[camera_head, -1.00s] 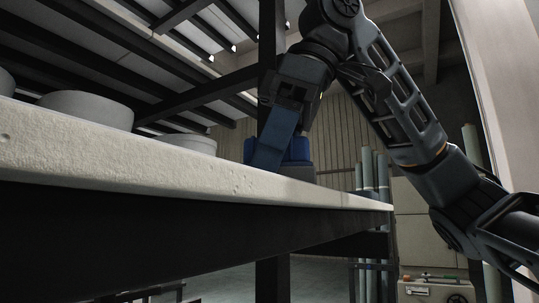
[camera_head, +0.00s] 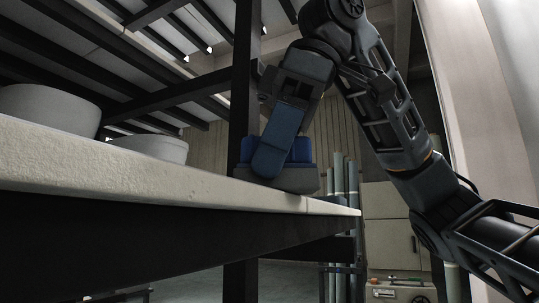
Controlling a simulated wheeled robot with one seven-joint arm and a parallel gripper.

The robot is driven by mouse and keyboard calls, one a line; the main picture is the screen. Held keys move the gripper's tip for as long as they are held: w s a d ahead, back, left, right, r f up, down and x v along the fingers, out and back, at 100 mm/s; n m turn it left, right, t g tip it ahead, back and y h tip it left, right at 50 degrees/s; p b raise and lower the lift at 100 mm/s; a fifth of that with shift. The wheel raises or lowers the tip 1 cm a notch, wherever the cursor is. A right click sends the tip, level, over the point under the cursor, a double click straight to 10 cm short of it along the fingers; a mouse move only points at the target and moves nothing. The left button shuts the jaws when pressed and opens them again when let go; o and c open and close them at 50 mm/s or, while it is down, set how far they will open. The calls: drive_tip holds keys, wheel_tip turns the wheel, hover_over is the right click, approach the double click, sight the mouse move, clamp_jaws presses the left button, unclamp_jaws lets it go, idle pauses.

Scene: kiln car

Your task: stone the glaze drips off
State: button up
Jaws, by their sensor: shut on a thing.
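A pale kiln shelf (camera_head: 110,168) runs from the left edge to the middle right, seen almost edge-on. My gripper (camera_head: 272,160) points down over its far end and is shut on a block with a blue upper part and a grey base, which looks like a rubbing stone (camera_head: 302,180). One blue finger covers part of the block. The grey base is at the shelf's top surface; from this low angle I cannot tell whether it touches. No glaze drips can be made out.
Two pale bowls, a larger one (camera_head: 45,108) and a smaller one (camera_head: 152,148), stand on the shelf left of the stone. A dark upright post (camera_head: 241,85) rises close to my gripper. Upright pipes (camera_head: 338,190) and a pale cabinet (camera_head: 390,225) stand behind.

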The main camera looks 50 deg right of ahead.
sight(252, 146)
drive_tip(key=shift+s+a, duration=0.2)
drive_tip(key=shift+a, duration=0.5)
drive_tip(key=shift+s+a, duration=0.25)
drive_tip(key=shift+a, duration=0.5)
drive_tip(key=shift+s+a, duration=0.2)
drive_tip(key=shift+a, duration=0.5)
drive_tip(key=shift+w+a, duration=0.3)
drive_tip(key=shift+w, duration=0.7)
drive_tip(key=shift+w+a, duration=0.3)
drive_tip(key=shift+w, duration=0.65)
drive_tip(key=shift+w, duration=0.1)
drive_tip(key=shift+w+a+r, duration=0.1)
drive_tip(key=shift+w+a, duration=0.1)
drive_tip(key=shift+w, duration=0.4)
drive_tip(key=shift+w+a+f, duration=0.1)
drive_tip(key=shift+w+a, duration=0.15)
drive_tip(key=shift+w, duration=0.4)
drive_tip(key=shift+w+a+r, duration=0.1)
drive_tip(key=shift+w+a, duration=0.1)
drive_tip(key=shift+w, duration=0.4)
drive_tip(key=shift+r, duration=0.15)
wheel_tip(252, 146, up, 7)
